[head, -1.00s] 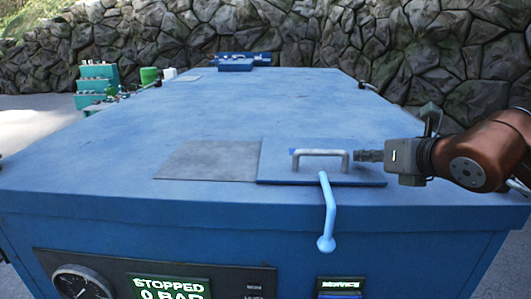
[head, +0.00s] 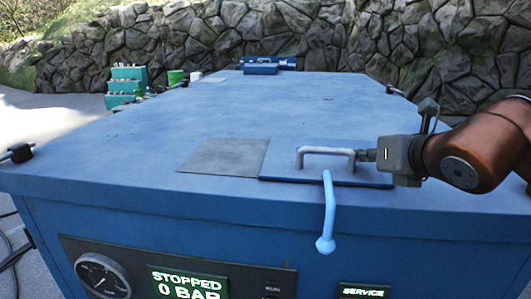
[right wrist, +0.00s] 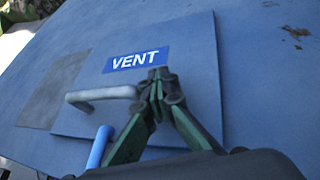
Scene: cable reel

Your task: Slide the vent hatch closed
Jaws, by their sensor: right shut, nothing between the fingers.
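The vent hatch (head: 283,172) is a flat blue plate on top of the blue machine, with a grey bar handle (head: 327,151). A grey rectangular patch (head: 215,159) lies directly left of it. In the right wrist view the hatch (right wrist: 195,90) carries a "VENT" label (right wrist: 137,60), and its handle (right wrist: 100,94) lies left of the fingers. My right gripper (head: 361,155) is shut and empty, fingertips at the right end of the handle, seemingly against it. The same fingertips show in the right wrist view (right wrist: 158,82). My left gripper is out of view.
A light-blue lever (head: 328,210) hangs at the front edge below the handle. The machine front has a gauge (head: 103,276) and a display (head: 187,284) reading "STOPPED 0 BAR". The machine top (head: 230,110) behind the hatch is mostly clear. A stone wall (head: 300,35) stands behind.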

